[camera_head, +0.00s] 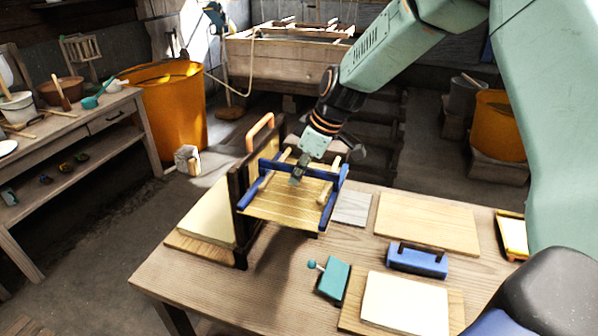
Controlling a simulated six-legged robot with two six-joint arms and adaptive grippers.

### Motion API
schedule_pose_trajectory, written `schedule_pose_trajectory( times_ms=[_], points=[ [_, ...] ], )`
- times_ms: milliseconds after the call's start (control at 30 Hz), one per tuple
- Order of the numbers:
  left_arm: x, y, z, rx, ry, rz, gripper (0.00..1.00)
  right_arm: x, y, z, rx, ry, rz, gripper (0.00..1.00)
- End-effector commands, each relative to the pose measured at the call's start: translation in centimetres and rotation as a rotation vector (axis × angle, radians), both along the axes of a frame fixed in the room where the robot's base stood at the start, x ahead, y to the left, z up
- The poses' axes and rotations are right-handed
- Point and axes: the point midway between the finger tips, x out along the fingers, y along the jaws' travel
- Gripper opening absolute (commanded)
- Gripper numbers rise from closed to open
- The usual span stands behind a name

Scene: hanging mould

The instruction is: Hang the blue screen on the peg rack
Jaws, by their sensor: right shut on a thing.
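The blue screen (284,208) has blue side bars and a yellow-brown slatted face. It is tilted above the table's far left part, beside the dark upright frame of the peg rack (241,210). Light wooden pegs show near the screen's two sides. I cannot tell whether the screen rests on them. My right gripper (297,177) comes down from above and is shut on the screen, near its far side. The gripper hides part of the face and far bar. My left gripper is not in view.
On the wooden table (200,282) are a pale board (428,222), a blue handled block (417,261), a teal tool (334,279) and a cream sheet (405,303) on a board. An orange handle (260,132) tops the rack. An orange barrel (175,115) stands behind.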

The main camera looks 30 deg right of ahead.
Motion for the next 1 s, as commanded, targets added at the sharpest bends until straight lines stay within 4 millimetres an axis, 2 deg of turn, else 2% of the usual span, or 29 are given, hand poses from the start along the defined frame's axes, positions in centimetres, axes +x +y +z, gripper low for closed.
schedule_pose_trajectory(
  times_ms=[867, 900, 1000],
  points=[
    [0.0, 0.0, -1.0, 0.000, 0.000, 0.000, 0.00, 0.0, 0.0, -1.2, 0.000, 0.000, 0.000, 0.00],
    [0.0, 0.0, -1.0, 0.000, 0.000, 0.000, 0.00, 0.0, 0.0, -1.2, 0.000, 0.000, 0.000, 0.10],
    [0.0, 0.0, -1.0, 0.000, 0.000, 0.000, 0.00, 0.0, 0.0, -1.2, 0.000, 0.000, 0.000, 0.19]
  ],
)
